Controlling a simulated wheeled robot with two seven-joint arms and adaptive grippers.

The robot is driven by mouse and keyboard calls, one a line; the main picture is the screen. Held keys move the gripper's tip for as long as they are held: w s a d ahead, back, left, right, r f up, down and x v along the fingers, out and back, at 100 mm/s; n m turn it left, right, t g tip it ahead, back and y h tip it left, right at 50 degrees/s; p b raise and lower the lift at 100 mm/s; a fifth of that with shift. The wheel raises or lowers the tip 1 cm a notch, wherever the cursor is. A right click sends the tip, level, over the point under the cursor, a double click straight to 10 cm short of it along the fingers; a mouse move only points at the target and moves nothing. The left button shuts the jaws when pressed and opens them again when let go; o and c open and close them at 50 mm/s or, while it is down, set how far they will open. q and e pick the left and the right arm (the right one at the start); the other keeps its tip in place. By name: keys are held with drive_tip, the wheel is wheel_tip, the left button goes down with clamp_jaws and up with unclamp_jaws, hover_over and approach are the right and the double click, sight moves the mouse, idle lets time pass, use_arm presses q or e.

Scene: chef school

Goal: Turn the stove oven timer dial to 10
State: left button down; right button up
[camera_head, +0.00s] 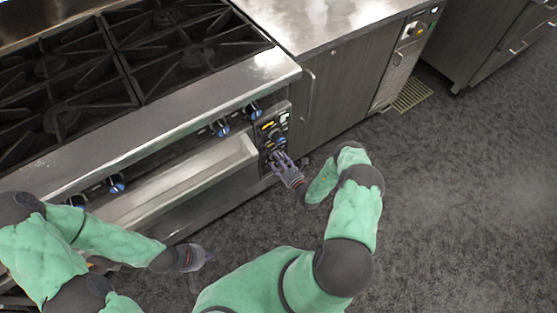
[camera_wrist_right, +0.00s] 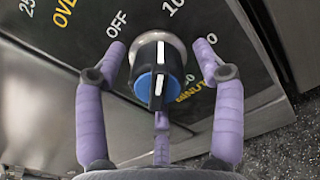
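The timer dial (camera_wrist_right: 157,76) is a black knob with a blue face and a white line. It stands out from a dark panel (camera_wrist_right: 70,50) marked OFF, 10 and MINUTES. The line's upper end lies between OFF and 10 in the right wrist view. My right gripper (camera_wrist_right: 160,52) is open, with purple fingers on both sides of the dial and another below it. Gaps show beside the knob; I cannot tell any contact. In the head view my right gripper (camera_head: 277,156) is at the panel's lower part. My left gripper (camera_head: 205,258) is open and empty above the floor.
The stove (camera_head: 150,120) has black grates on top and several blue knobs (camera_head: 220,128) along its front. A pale ledge or open drawer (camera_head: 190,180) juts out below them. A steel-topped cabinet (camera_head: 335,90) stands to the right. The floor (camera_head: 450,200) at right is clear.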

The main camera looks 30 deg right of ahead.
drive_tip(key=shift+s, duration=0.1)
drive_tip(key=s+d, duration=0.1)
drive_tip(key=s, duration=1)
drive_tip(key=shift+s, duration=0.4)
drive_tip(key=shift+n, duration=0.7)
drive_tip(key=w, duration=0.7)
drive_tip(key=w+r, duration=0.1)
drive_tip(key=w, duration=0.2)
drive_tip(key=shift+w+a, duration=0.35)
drive_tip(key=shift+d, duration=0.1)
drive_tip(key=c, duration=1.1)
